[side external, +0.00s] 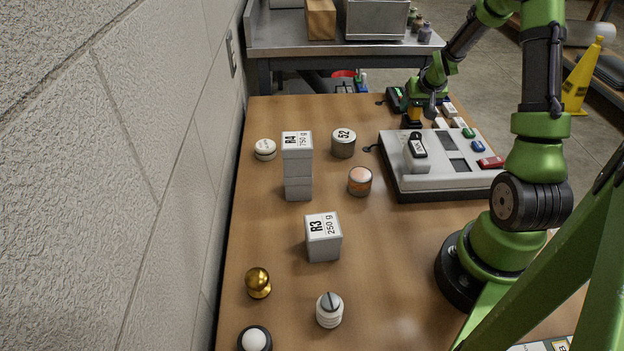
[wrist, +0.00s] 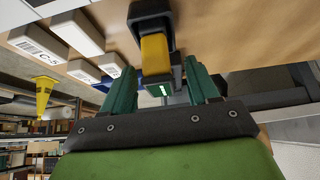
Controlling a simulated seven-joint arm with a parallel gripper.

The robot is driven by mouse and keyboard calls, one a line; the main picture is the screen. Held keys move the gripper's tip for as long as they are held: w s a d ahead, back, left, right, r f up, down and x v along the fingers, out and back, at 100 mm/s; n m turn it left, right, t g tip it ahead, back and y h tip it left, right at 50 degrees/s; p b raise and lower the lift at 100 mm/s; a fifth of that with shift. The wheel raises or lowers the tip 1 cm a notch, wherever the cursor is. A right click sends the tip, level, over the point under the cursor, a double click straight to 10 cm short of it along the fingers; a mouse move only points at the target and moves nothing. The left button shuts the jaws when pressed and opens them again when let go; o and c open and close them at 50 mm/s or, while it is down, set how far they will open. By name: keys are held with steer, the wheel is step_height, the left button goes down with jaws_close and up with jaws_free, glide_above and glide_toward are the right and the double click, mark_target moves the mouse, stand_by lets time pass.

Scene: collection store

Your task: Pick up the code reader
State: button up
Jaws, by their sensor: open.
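The code reader, seemingly the black device with a yellow middle (wrist: 155,52), shows in the wrist view just ahead of my gripper (wrist: 160,92). My gripper's two green fingers are apart, one on each side of the reader's near end. A small lit display shows at that end. I cannot tell whether the fingers touch it. In the side view, my gripper (side external: 419,110) is low over the table's far right part, and a yellow and black piece of the reader (side external: 411,121) shows beneath it. The arm partly hides it there.
A grey panel (side external: 455,180) with a black-topped white device (side external: 417,148) and coloured blocks lies close in front. White labelled blocks (wrist: 38,45) lie beside the reader. The wall borders the left side.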

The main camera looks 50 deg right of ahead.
steer(key=shift+x, duration=1)
jaws_close()
